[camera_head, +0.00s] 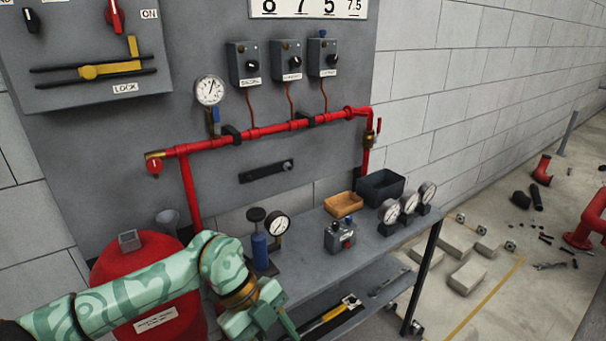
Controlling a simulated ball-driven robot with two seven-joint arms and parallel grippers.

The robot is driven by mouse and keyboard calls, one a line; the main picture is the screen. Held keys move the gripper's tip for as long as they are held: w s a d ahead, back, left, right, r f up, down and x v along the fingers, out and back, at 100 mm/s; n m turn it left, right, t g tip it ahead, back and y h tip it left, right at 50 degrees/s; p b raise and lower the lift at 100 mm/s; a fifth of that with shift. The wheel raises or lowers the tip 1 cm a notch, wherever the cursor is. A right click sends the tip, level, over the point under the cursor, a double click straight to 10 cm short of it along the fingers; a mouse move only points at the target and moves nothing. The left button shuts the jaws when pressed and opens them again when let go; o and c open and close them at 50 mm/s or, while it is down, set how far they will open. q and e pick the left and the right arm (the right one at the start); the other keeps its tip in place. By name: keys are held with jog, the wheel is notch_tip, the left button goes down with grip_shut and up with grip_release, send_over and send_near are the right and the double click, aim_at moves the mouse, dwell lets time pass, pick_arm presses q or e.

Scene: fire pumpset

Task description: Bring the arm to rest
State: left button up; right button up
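My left arm (120,298), in a green camouflage pattern, comes in from the lower left and bends down at its wrist. My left gripper (278,322) points downward at the bottom edge, in front of the bench. Its fingertips are cut off by the picture edge, so I cannot see whether it is open or shut or holds anything. My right gripper is not in view.
A red tank (150,250) stands behind my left arm. A grey bench (300,240) carries a blue bottle (260,250), several gauges, an orange tray (343,209) and a dark bin (380,192). Red pipes (270,130) run along the panel. Blocks and parts litter the floor at right.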

pick_arm(q)
jog(key=d+f+h, duration=0.2)
jog(key=d+h, duration=0.2)
jog(key=h, duration=0.1)
jog(key=w+a+f+n+t+h, duration=0.3)
jog(key=w+f+n+t, duration=0.2)
jog(key=f+n+t, duration=0.6)
jog(key=s+a+f+n+t+y, duration=0.1)
jog(key=s+a+f+n+y, duration=0.4)
jog(key=f, duration=0.5)
jog(key=s+a+f+n+t+y, duration=0.1)
jog(key=s+a+f+n+y, duration=0.2)
jog(key=a+f, duration=0.45)
jog(key=s+a+f+n+g+y, duration=0.1)
jog(key=s+a+f+g+y, duration=0.15)
jog(key=s+f, duration=0.55)
jog(key=s+a+f+n+g+y, duration=0.2)
jog(key=s+a+f, duration=0.25)
jog(key=s, duration=0.55)
jog(key=s+a+f+g+y, duration=0.1)
jog(key=s+f+g, duration=0.1)
jog(key=s, duration=0.9)
jog(key=s+a+f+n+g, duration=0.1)
jog(key=s+f+g, duration=0.1)
jog(key=s, duration=1)
jog(key=shift+a+g+y, duration=0.2)
jog(key=shift+g+y, duration=0.15)
jog(key=shift+g, duration=0.3)
